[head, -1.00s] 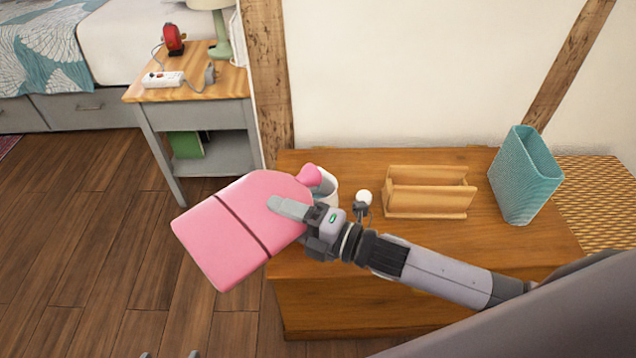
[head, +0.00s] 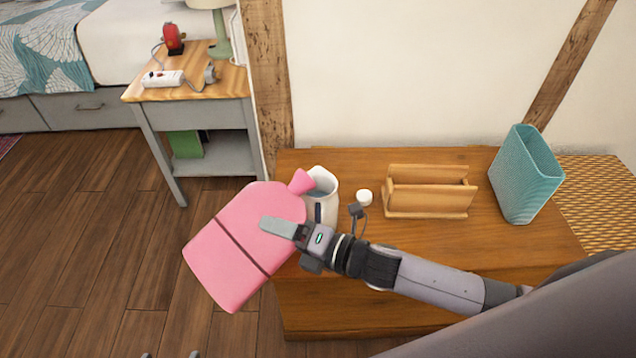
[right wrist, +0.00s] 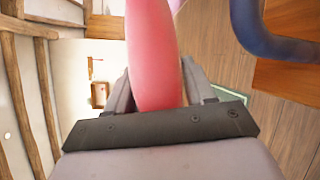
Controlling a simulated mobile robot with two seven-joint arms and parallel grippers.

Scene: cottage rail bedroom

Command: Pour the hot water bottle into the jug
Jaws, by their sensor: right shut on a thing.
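The pink hot water bottle (head: 235,245) is held tilted in the air left of the chest's top, its neck and mouth (head: 302,181) pointing up and right in the head view. My right gripper (head: 285,232) is shut on its body; the right wrist view shows the pink bottle (right wrist: 152,60) between the fingers. The white jug (head: 331,208) stands on the chest just behind the gripper, with a bluish-grey surface inside. The mouth is beside the jug's left rim; no stream shows. Two small grey tips, probably my left gripper (head: 169,355), barely show at the bottom edge.
The wooden chest (head: 430,240) carries a small white round thing (head: 364,198), a wooden letter rack (head: 430,200) and a teal holder (head: 526,178). A bedside table (head: 195,115) with a power strip stands at back left. Bare floor lies left of the chest.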

